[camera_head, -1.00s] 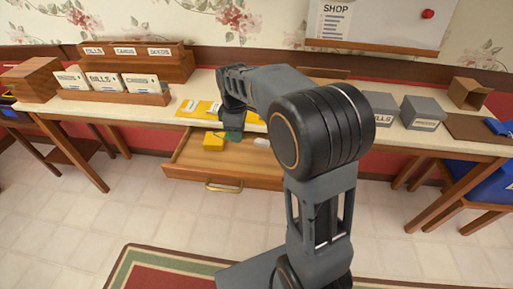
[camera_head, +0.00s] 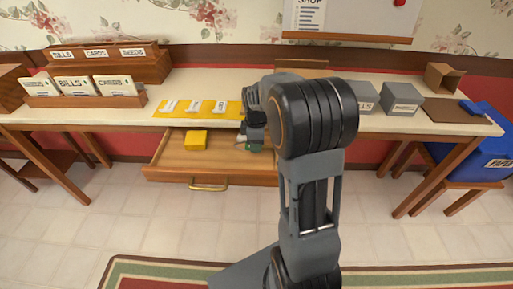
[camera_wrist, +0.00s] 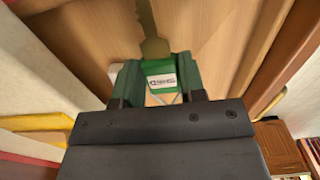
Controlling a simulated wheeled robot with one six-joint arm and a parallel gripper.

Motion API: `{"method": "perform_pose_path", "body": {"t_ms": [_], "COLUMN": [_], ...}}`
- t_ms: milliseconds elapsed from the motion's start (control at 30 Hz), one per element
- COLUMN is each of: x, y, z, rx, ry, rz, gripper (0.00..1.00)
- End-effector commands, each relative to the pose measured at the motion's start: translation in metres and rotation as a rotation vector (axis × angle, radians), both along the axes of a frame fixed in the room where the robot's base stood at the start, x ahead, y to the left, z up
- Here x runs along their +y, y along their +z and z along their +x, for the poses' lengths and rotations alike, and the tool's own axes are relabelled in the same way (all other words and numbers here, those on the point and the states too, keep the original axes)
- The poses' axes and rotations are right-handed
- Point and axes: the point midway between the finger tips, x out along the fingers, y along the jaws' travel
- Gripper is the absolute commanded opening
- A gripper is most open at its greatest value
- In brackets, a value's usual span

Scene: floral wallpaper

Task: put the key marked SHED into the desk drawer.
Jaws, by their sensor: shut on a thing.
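My gripper (camera_wrist: 160,85) is shut on the green tag (camera_wrist: 161,67) of a brass key (camera_wrist: 153,30). The tag has a white label with small print that I cannot read clearly. The key's shaft points away from the gripper, over bare wood. The desk drawer (camera_head: 210,178) is pulled open, with its handle (camera_head: 208,186) at the front. In the head view my gripper (camera_head: 255,144) is over the right part of the drawer. Whether the key touches the drawer floor I cannot tell. My arm hides the drawer's right end.
A yellow block (camera_head: 196,140) lies in the drawer's left part. A yellow mat (camera_head: 165,113) with white labels lies on the desk (camera_head: 365,124) behind it. Labelled card trays (camera_head: 85,101) stand at left, grey boxes (camera_head: 401,99) and a blue bin (camera_head: 484,165) at right. The floor in front is clear.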

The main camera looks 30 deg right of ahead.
Motion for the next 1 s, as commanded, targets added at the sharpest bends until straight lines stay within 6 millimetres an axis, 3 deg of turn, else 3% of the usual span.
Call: {"method": "perform_pose_path", "body": {"t_ms": [133,567,600,667,1000], "x": [0.001,0.001,0.001,0.001,0.001], "y": [-0.022,-0.027,-0.026,-0.026,-0.019], "z": [-0.001,0.000,0.000,0.000,0.000], "rx": [0.004,0.001,0.001,0.001,0.000], "ry": [0.001,0.000,0.000,0.000,0.000], "rz": [0.001,0.000,0.000,0.000,0.000], "gripper": [0.14,0.14,0.41,0.47,0.48]}}
